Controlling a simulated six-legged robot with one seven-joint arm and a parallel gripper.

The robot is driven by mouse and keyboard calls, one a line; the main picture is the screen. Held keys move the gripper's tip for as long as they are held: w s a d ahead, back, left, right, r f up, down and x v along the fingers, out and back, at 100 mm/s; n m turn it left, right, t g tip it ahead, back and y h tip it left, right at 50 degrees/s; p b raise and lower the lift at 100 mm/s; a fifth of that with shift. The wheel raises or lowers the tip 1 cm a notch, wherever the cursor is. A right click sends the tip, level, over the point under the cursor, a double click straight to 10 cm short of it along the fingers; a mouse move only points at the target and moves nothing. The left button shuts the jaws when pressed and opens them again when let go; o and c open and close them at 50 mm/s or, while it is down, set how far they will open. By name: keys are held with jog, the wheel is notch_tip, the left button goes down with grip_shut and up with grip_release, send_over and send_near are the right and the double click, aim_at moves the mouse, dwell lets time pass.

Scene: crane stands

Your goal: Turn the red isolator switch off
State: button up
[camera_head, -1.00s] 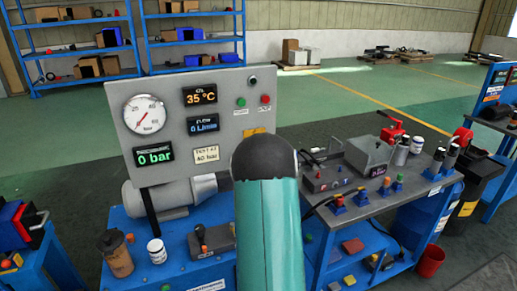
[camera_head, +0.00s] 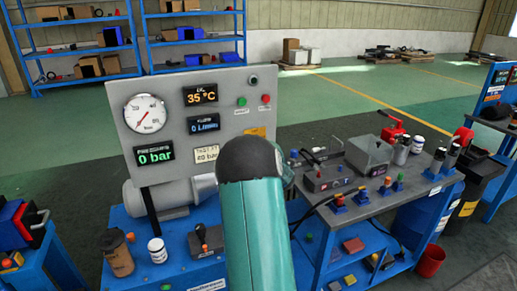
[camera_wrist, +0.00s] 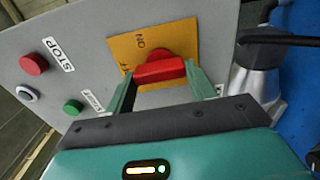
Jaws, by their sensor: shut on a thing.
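The red isolator switch (camera_wrist: 160,69) is on a yellow plate (camera_wrist: 126,48) on the grey panel in the wrist view. Its red handle lies roughly sideways in that picture, between my fingers. The plate shows "ON" above the handle and part of "OFF" to its left. My gripper (camera_wrist: 160,86) is shut on the handle, one finger on either side. In the head view, my arm hides the gripper and the switch; only a bit of the yellow plate shows beside it.
A red STOP button (camera_wrist: 34,64) and a green button (camera_wrist: 73,107) sit left of the switch in the wrist view. A grey fitting with a black cable (camera_wrist: 256,75) is close on the right. The panel's gauge (camera_head: 145,114) stands left of my arm.

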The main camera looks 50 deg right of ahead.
jog(key=o, duration=1)
jog(key=v, duration=1.4)
